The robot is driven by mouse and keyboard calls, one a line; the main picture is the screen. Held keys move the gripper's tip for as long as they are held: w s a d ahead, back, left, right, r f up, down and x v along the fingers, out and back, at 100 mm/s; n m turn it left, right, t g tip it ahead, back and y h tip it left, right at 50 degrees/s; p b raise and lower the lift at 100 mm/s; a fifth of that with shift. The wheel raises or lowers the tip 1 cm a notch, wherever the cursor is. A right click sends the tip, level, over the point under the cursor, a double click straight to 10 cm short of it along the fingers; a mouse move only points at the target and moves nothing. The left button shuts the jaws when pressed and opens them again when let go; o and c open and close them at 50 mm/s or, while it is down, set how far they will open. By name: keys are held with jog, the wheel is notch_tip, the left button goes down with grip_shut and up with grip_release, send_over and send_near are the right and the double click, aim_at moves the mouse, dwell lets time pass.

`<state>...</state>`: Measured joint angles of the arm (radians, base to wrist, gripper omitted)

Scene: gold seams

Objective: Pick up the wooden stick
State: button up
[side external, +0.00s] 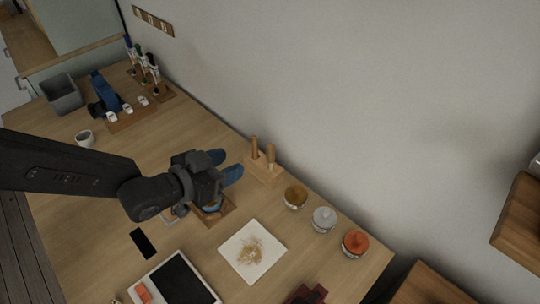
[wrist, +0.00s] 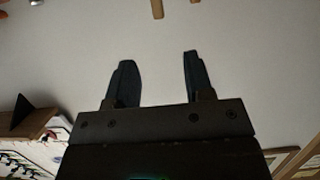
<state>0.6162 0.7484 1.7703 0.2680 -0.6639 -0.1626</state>
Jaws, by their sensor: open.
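Two wooden sticks, one on the left (side external: 254,147) and one on the right (side external: 270,155), stand upright in a light wooden block (side external: 263,174) near the wall. I cannot tell which is the task's stick. My gripper (side external: 226,165) has blue fingers, is open and empty, and points toward the block from its left, apart from the sticks. In the wrist view my gripper (wrist: 158,60) shows a clear gap between its fingers. A light brown stick-like end (wrist: 157,8) shows at the top edge there, beyond the fingertips; the rest is cut off.
Three small jars, brown (side external: 296,196), grey (side external: 324,219) and orange (side external: 355,243), stand right of the block. A white square plate (side external: 240,270) with brown powder lies in front. A dark-screened tablet (side external: 178,283) lies at the front. The wall (side external: 330,90) rises behind.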

aim_at(268, 148)
jog(key=shift+x, duration=6.6)
jog(key=shift+s+f, duration=0.1)
jog(key=shift+c, duration=0.4)
grip_shut()
